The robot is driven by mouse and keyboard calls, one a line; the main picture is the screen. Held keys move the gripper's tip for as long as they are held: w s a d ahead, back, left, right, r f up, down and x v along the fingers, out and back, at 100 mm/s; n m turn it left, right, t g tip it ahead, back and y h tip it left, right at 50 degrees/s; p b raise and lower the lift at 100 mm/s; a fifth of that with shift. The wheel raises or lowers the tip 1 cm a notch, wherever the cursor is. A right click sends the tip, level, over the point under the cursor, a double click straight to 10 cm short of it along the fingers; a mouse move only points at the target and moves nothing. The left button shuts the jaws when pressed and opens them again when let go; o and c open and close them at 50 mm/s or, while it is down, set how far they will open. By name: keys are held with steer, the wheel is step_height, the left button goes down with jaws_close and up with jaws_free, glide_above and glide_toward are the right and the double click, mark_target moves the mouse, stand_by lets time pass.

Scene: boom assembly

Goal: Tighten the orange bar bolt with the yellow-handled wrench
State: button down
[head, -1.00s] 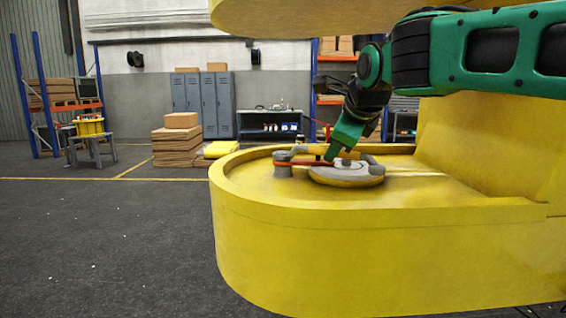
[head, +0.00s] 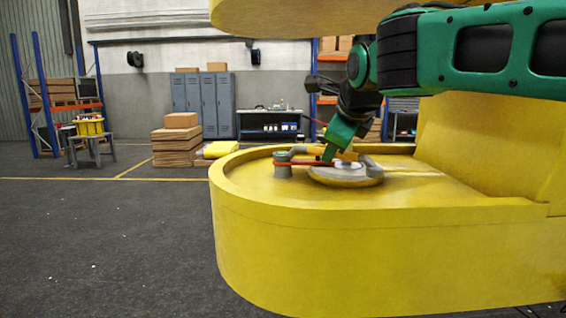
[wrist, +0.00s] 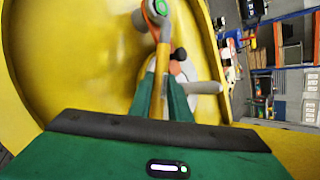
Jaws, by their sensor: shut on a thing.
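My gripper (wrist: 160,100) is shut on the yellow handle of the wrench (wrist: 162,58). The wrench's grey head sits over the orange bar bolt (wrist: 161,8), which shows a green mark on top in the wrist view. In the head view my gripper (head: 328,156) is low over the yellow boom deck, and the bolt (head: 281,157) stands to its left. The orange bar (head: 305,163) runs from the bolt toward the round grey disc (head: 347,177). Part of the bar is hidden behind the wrench and fingers in the wrist view.
The yellow boom deck (head: 380,240) has a raised curved rim, with a yellow wall at right and another yellow part overhead. A grey rod (wrist: 205,87) and a dark knob (wrist: 180,54) are close to my fingers. Open floor lies at left.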

steer(key=shift+w+d+n+y, duration=0.45)
steer(key=shift+w+n+y, duration=0.05)
steer(key=shift+r, duration=0.15)
steer(key=shift+r, duration=2)
